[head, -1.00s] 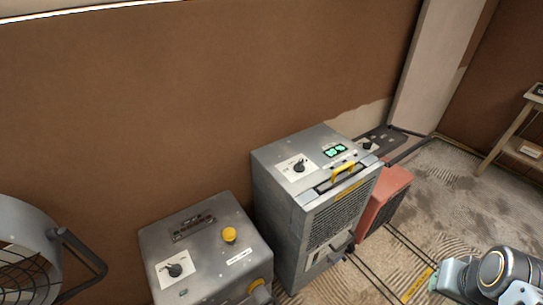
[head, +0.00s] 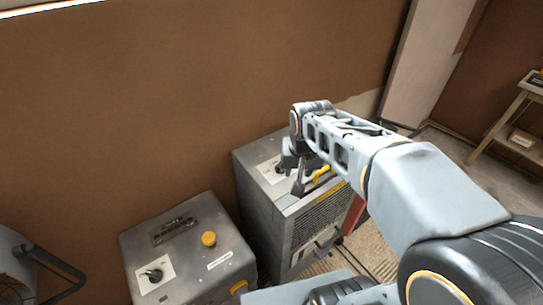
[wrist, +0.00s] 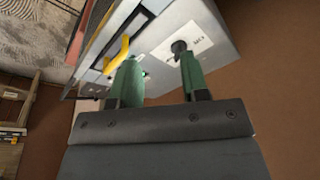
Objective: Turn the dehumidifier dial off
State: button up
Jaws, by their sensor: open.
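The dehumidifier (head: 305,228) is the tall grey metal box in the middle of the head view, with a yellow handle (head: 321,173) on top. Its dial is a dark knob (wrist: 178,46) on a white plate (wrist: 190,38) in the wrist view; in the head view my gripper mostly covers it. My gripper (wrist: 158,65) is open and empty, its two green fingers pointing at the top panel. In the wrist view the right finger is just below the dial, and the left finger overlaps the handle's edge. Neither finger clearly touches; the exact gap is hard to tell.
A lower grey box (head: 190,250) stands to the left, with its own black dial (head: 153,275) and a yellow knob (head: 208,239). A fan (head: 15,265) is at far left. The brown wall is close behind. A wooden stand (head: 510,118) is at far right.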

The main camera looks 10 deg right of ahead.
jog(key=w+m+g+p, duration=0.2)
jog(key=w+m+p, duration=0.3)
jog(key=w, duration=1)
jog(key=f, duration=0.6)
jog(key=f+p, duration=0.1)
jog(key=f, duration=0.5)
jog(key=shift+a+f, duration=0.2)
jog(key=shift+f, duration=0.2)
jog(key=shift+c, duration=0.4)
grip_shut()
